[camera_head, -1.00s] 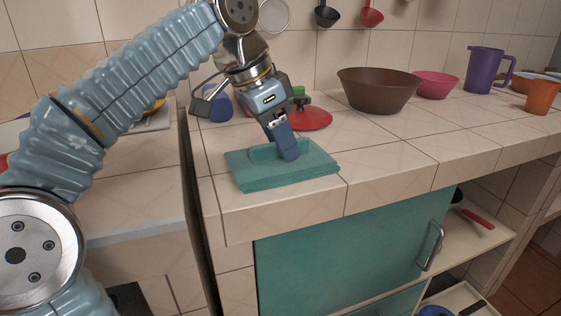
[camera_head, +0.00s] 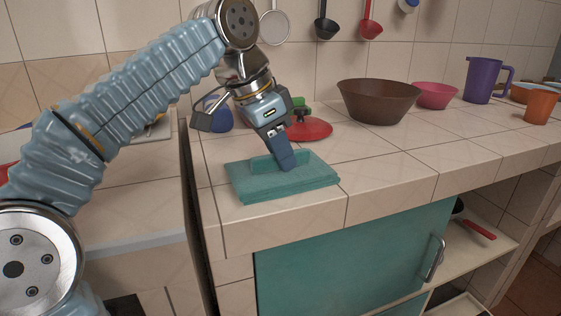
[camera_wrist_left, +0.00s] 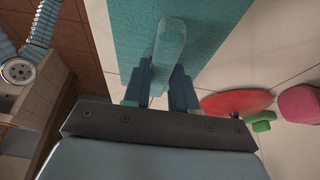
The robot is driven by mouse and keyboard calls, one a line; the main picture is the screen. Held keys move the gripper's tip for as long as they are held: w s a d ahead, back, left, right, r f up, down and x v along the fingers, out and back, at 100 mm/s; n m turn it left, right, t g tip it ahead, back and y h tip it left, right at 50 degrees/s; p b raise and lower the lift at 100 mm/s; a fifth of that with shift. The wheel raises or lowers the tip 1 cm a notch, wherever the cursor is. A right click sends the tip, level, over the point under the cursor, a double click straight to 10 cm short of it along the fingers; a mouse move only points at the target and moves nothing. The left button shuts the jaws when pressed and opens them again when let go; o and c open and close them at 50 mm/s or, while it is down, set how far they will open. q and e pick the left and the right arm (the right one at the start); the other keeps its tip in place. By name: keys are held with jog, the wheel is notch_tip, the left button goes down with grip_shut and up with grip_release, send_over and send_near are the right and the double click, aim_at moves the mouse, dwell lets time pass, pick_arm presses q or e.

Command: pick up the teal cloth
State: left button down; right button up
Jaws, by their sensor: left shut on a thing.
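The teal cloth (camera_head: 300,184) lies folded flat near the front left corner of the tiled counter, with a raised ridge on its top. My left gripper (camera_head: 286,166) points down at it and is shut on that ridge. In the left wrist view the two fingers (camera_wrist_left: 162,82) stand on either side of the ridge of the cloth (camera_wrist_left: 204,22). The cloth still appears to rest on the counter. My right gripper is in neither view.
A red lid with a green knob (camera_head: 310,129) lies just behind the cloth. A brown bowl (camera_head: 378,102), a pink bowl (camera_head: 437,95), a purple jug (camera_head: 484,80) and an orange cup (camera_head: 540,106) stand to the right. The counter (camera_head: 400,160) right of the cloth is clear.

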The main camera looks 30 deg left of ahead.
pick_arm(q)
jog(key=shift+r, duration=0.6)
jog(key=r+p, duration=0.2)
jog(key=r, duration=0.1)
jog(key=shift+s+d+r, duration=0.15)
jog(key=shift+d+r, duration=0.05)
jog(key=s+d+r+p, duration=0.2)
jog(key=s+d+r, duration=0.5)
jog(key=s, duration=0.4)
jog(key=shift+d+v, duration=0.2)
jog(key=shift+v, duration=0.65)
